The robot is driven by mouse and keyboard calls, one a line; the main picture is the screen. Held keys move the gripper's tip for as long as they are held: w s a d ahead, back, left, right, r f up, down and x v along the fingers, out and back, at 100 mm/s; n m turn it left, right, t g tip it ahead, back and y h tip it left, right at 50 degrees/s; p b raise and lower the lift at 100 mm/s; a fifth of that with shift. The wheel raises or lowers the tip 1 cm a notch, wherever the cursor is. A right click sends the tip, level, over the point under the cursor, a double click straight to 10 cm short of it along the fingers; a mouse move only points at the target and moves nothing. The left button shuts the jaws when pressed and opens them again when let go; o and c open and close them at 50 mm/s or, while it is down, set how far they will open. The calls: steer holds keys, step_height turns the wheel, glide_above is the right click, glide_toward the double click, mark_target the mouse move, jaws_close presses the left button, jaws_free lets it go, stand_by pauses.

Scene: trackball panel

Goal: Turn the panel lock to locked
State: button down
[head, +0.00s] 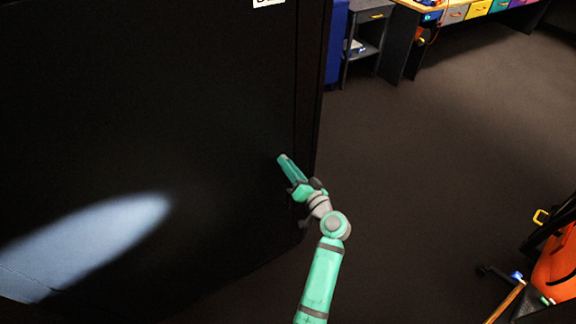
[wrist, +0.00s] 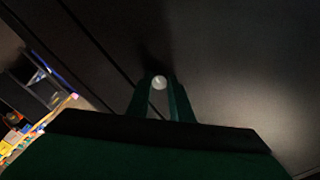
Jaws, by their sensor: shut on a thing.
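The large dark panel (head: 150,130) fills the left of the head view. In the wrist view, the panel lock (wrist: 160,82) is a small round pale knob on the dark surface. My gripper (head: 284,160) reaches the panel near its right edge, and it also shows in the wrist view (wrist: 161,90). Its two green fingers stand on either side of the lock and are shut on it. In the head view the lock is hidden by the gripper. I cannot read the lock's turn position from any mark.
A bright patch of light lies on the panel's lower left. Open dark floor (head: 450,150) stretches to the right. A grey shelf cart (head: 369,14) and a bench with coloured drawers (head: 478,8) stand at the back. An orange object (head: 558,268) is at the lower right.

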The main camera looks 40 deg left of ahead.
steer(key=c, duration=1.6)
jaws_free()
steer(key=v, duration=1)
steer(key=shift+s+d, duration=0.15)
steer(key=shift+d, duration=0.25)
